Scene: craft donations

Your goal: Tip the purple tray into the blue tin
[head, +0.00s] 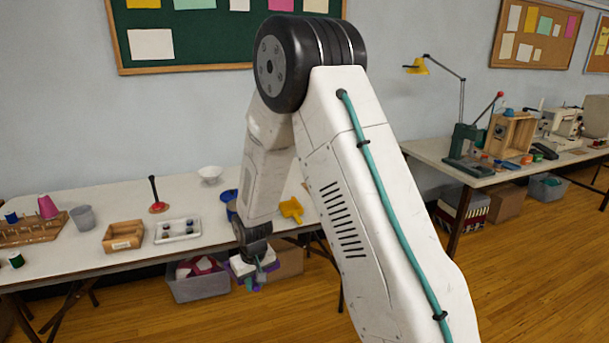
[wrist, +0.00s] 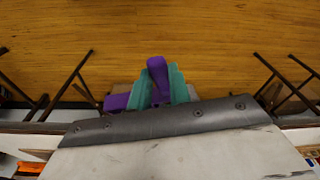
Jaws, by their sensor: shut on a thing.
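My gripper (head: 257,278) is low at the front edge of the left table, and its teal fingers show in the wrist view (wrist: 160,88). They are shut on the purple tray (wrist: 157,68), with a purple part between them and another sticking out to the left (wrist: 117,102). In the head view only bits of the purple tray (head: 240,284) show around the gripper; its inside and contents are hidden. The blue tin (head: 231,211) seems to stand on the table behind my arm, partly covered by it.
On the table are a white bowl (head: 210,174), a yellow scoop-like thing (head: 291,209), a tray of small pots (head: 178,231), a wooden box (head: 123,237) and a grey cup (head: 83,217). A grey bin (head: 200,288) is under the table. Open floor lies in front.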

